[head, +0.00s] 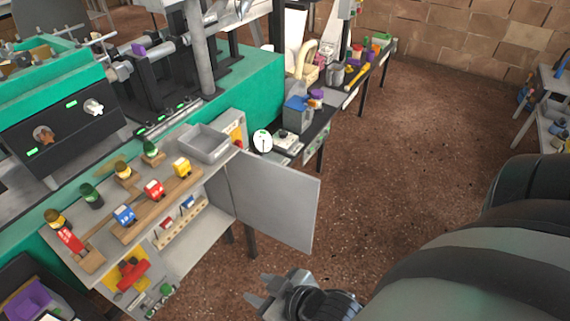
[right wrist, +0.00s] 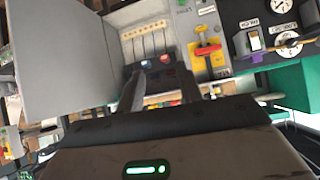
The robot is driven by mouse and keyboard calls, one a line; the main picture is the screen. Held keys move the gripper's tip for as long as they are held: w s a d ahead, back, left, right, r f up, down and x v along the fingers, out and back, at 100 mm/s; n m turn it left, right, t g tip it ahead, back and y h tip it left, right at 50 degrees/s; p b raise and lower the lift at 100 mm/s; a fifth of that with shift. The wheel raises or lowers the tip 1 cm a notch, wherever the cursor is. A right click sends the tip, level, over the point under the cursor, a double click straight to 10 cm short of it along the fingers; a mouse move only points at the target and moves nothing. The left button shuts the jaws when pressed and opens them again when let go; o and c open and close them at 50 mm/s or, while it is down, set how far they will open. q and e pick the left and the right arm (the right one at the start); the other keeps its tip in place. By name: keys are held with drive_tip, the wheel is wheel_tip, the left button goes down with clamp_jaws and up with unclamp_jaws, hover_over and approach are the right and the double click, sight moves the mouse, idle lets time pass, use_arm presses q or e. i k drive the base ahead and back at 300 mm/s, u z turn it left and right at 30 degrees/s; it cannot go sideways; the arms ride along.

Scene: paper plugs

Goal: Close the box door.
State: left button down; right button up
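The box door (head: 272,201) is a flat grey panel. It stands swung open at the right side of the box (head: 195,240), which is built under the bench top. The door also shows at the left of the right wrist view (right wrist: 60,55), beside the open box interior (right wrist: 148,38) with its pale rack. My right gripper (head: 258,291) is below and in front of the door in the head view, apart from it. Its two fingers (right wrist: 160,92) are spread with nothing between them. My left gripper is not in view.
The bench top above the box holds a grey tray (head: 205,143) and several coloured plugs on wooden strips. A red-handled switch on a yellow plate (head: 128,273) is left of the opening. The brown floor (head: 400,150) to the right of the door is clear.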

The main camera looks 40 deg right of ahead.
sight(280, 201)
drive_tip(key=u, duration=3.3)
drive_tip(key=k, duration=2.9)
drive_tip(key=z, duration=1.65)
drive_tip(key=i, duration=0.45)
drive_tip(key=u, duration=0.2)
drive_tip(key=k, duration=0.4)
drive_tip(key=u, duration=0.5)
